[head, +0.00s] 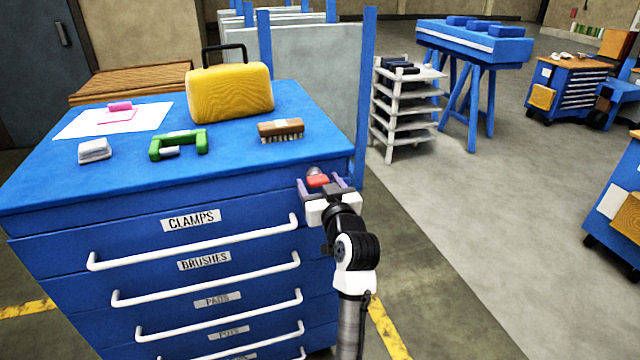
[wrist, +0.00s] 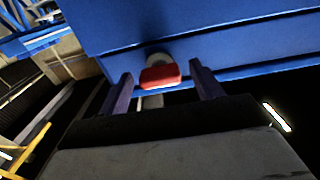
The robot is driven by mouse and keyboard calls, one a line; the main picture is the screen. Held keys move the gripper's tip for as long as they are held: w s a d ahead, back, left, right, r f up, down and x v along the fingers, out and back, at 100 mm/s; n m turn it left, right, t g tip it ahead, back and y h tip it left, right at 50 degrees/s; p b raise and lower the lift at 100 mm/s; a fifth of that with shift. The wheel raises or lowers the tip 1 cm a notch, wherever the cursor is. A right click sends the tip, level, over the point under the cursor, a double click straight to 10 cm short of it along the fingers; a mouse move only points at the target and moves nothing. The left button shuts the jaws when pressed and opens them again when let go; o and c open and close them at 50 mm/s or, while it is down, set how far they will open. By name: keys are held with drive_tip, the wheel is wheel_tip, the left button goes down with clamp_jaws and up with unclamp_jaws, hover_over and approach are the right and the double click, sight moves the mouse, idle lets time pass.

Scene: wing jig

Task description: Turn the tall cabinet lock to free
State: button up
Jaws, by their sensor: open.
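The tall cabinet (head: 180,205) is blue with several labelled drawers and white bar handles. Its lock (head: 317,181) is a red tab on a grey round base, near the top right corner of the front. In the wrist view the red lock tab (wrist: 160,76) lies crosswise between my fingers, with a gap on each side. My gripper (head: 326,185) is open in front of the lock, its purple fingers on either side of it. It also shows in the wrist view (wrist: 165,88). I cannot tell whether the fingertips reach past the tab.
On the cabinet top (head: 230,180) lie a yellow case (head: 230,93), a green clamp (head: 178,146), a brush (head: 281,130) and a grey block (head: 95,151). A white shelf rack (head: 405,105) stands behind right. The floor (head: 480,220) to the right is clear.

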drive_tip(key=c, duration=1)
drive_tip(key=shift+f+n+b, duration=0.15)
drive_tip(key=shift+n+b, duration=0.25)
drive_tip(key=shift+b, duration=0.25)
drive_tip(key=n+b, duration=1.2)
drive_tip(key=n, duration=0.1)
drive_tip(key=shift+b, duration=0.4)
drive_tip(key=shift+n+b, duration=1.5)
drive_tip(key=shift+n, duration=0.5)
